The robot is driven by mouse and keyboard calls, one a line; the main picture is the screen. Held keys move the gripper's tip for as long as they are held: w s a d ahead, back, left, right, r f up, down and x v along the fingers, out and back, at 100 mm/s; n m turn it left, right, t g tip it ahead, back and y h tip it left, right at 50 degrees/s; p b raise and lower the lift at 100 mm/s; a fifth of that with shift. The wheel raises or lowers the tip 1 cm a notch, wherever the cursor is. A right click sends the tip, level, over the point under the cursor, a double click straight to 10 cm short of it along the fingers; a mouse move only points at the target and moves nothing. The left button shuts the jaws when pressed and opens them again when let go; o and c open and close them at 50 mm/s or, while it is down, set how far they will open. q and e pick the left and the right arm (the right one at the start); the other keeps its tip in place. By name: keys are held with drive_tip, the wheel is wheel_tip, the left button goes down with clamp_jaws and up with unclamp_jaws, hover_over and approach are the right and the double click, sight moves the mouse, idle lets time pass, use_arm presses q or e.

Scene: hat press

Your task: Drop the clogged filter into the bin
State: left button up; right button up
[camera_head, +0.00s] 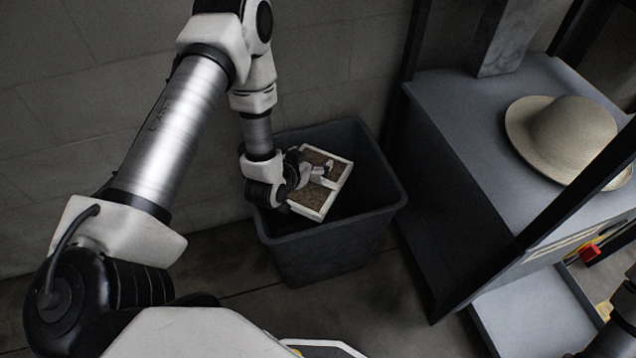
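The clogged filter (335,193), a square panel with a white frame and brown dirty face, is tilted over the mouth of the bin. The bin (330,245) is a dark grey, open-topped tub standing on the floor by the wall. My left gripper (322,176) reaches down over the bin's left side, with its fingers on the filter; it appears shut on it. The gripper hides part of the filter's face and left edge. The filter seems within the rim's outline, but its exact height is hard to tell. My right gripper is not in view.
The grey press bench (450,100) stands right of the bin, with a beige hat (565,135) on it. Dark posts rise at its edges. A red knob (590,252) and a light grey tray (530,315) are at the lower right. Bare floor lies before the bin.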

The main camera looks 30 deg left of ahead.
use_arm(q)
drive_tip(key=shift+s, duration=0.1)
drive_tip(key=v, duration=0.7)
drive_tip(key=shift+s, duration=0.15)
idle(0.4)
